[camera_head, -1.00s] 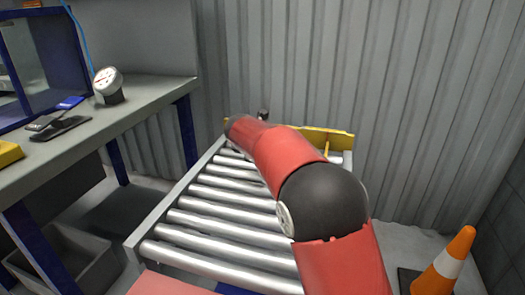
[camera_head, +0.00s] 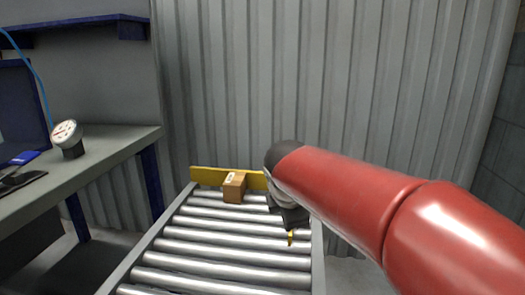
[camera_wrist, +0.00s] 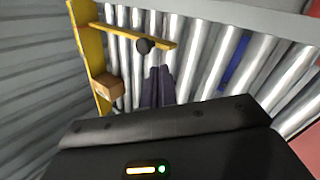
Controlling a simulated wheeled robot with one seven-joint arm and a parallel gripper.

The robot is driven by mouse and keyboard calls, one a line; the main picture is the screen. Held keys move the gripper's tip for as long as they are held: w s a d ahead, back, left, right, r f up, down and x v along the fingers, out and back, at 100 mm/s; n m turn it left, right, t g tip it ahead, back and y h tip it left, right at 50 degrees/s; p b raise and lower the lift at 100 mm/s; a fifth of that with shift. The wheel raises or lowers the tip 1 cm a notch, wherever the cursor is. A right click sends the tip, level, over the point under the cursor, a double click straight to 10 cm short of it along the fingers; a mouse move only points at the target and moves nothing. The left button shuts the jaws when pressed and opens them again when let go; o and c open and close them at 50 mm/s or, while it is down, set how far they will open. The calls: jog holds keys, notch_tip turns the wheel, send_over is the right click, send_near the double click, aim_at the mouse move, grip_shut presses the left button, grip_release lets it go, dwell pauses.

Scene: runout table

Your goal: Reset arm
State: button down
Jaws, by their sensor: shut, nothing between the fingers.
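My gripper (camera_head: 289,215) is over the right side of the roller table (camera_head: 140,265), with my red arm reaching in from the right. In the wrist view, the two dark fingers (camera_wrist: 158,86) are together with nothing between them, and rollers show beyond them. A small brown cardboard box (camera_head: 234,187) sits on the far rollers against the yellow end stop (camera_head: 207,175), apart from my gripper. The box also shows in the wrist view (camera_wrist: 107,87).
A grey workbench (camera_head: 105,155) with a dial gauge (camera_head: 66,134) stands at the left. A corrugated metal wall (camera_head: 350,90) closes the back. The near and middle rollers look clear. A blue strip (camera_wrist: 235,62) lies among the rollers in the wrist view.

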jog(key=s+d+f+m, duration=0.2)
jog(key=s+d+m, duration=0.1)
jog(key=s+m, duration=0.3)
jog(key=s+d+f+m, duration=0.3)
jog(key=s+m, duration=0.4)
jog(key=s, duration=0.2)
jog(key=s+d+f+m+g+y, duration=0.1)
jog(key=s+d+f+m, duration=0.2)
jog(key=s+m, duration=0.4)
jog(key=shift+s+d+f, duration=0.25)
jog(key=shift+s+d, duration=0.3)
jog(key=shift+d, duration=0.05)
